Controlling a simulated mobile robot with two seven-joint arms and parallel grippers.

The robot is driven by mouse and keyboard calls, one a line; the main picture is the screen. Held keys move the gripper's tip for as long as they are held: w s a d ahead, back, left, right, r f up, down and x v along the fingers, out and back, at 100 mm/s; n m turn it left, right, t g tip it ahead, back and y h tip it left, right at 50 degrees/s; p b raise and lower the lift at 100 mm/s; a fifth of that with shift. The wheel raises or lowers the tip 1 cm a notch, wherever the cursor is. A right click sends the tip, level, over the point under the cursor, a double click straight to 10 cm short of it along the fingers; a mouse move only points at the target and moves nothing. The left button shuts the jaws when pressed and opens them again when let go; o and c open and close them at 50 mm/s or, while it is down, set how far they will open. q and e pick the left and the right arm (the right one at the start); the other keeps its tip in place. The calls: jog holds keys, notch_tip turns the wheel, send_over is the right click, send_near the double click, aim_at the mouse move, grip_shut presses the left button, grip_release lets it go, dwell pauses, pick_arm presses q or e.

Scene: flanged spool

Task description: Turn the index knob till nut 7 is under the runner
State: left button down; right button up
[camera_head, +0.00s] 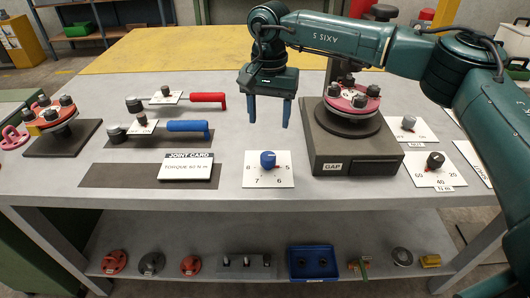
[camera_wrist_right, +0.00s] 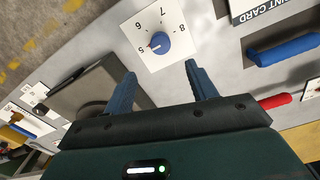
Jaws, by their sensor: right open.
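The blue index knob (camera_head: 267,159) sits on a white dial plate (camera_head: 254,181) marked 5 to 8. In the right wrist view the knob (camera_wrist_right: 160,43) has a red pointer towards the 5. My right gripper (camera_head: 269,110) is open and empty above and behind the knob; its two blue fingers (camera_wrist_right: 160,72) are apart and touch nothing. The red flanged spool (camera_head: 352,97) with dark nuts stands on the dark GAP base (camera_head: 345,145), right of the gripper. Nut numbers are too small to read. I cannot make out the runner clearly; my arm covers part of that area.
A second red flange (camera_head: 50,112) stands on a dark plate at the left. Red (camera_head: 208,98) and blue (camera_head: 188,126) handled tools lie left of the gripper. A joint card (camera_head: 186,166) and a black knob (camera_head: 435,160) flank the dial. Bare table lies around the dial.

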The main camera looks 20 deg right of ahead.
aim_at(268, 156)
notch_tip(268, 156, down, 12)
jog(key=shift+a+r+p, duration=0.1)
jog(key=shift+r+p, duration=0.05)
jog(key=shift+p, duration=0.35)
jog(key=c, duration=1)
